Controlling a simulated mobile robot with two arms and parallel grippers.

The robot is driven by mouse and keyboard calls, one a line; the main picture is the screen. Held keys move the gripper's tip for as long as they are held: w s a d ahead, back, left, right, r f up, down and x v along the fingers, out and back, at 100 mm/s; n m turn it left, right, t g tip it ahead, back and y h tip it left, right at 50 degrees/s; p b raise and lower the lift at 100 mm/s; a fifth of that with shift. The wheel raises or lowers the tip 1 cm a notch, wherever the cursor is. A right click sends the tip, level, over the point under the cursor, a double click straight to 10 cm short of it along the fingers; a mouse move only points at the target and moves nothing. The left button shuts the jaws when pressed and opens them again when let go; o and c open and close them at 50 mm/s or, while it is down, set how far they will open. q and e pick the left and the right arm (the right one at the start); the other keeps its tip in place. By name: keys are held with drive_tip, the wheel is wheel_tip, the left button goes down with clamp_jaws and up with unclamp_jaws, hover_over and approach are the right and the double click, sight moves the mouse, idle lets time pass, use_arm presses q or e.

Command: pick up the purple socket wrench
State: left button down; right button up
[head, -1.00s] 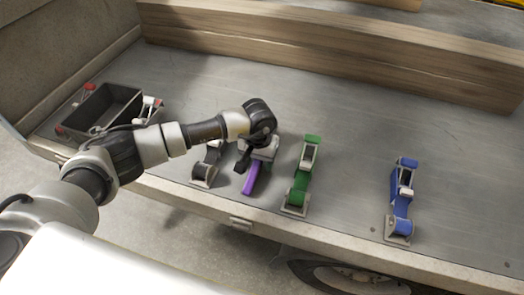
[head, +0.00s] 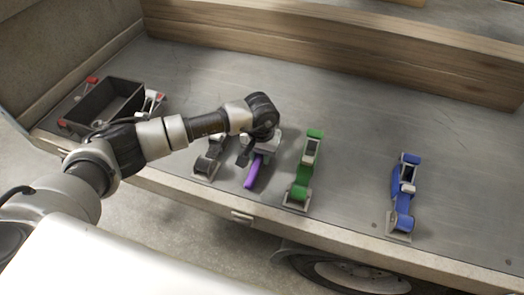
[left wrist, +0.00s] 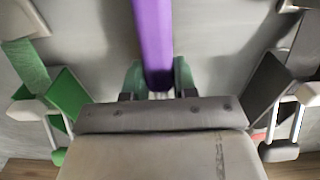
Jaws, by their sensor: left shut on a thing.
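The purple socket wrench (head: 253,174) is a long purple bar on the grey trailer bed, between a dark ratchet strap and a green one. In the head view its upper end is hidden by my left gripper (head: 256,152). In the left wrist view the purple wrench (left wrist: 153,38) runs down the middle between the green-padded fingers of my left gripper (left wrist: 157,80), which is shut on it. I cannot tell whether the wrench is clear of the bed. My right gripper is not in view.
A dark ratchet strap (head: 209,158) lies close left of the wrench. A green strap (head: 303,172) lies to the right, a blue one (head: 403,197) farther right. An open dark box (head: 104,101) stands at left. Wooden beams (head: 330,50) line the back; the bed between is clear.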

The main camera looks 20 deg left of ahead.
use_arm(q)
drive_tip(key=r, duration=0.2)
drive_tip(key=d+r, duration=0.1)
drive_tip(key=r, duration=0.1)
drive_tip(key=shift+r, duration=0.25)
drive_tip(key=s+d+r+b, duration=0.1)
drive_tip(key=d+r, duration=0.5)
drive_tip(key=d, duration=0.4)
drive_tip(key=shift+s+d+r+b, duration=0.2)
drive_tip(key=shift+s+d+b, duration=0.1)
drive_tip(key=shift+s, duration=0.05)
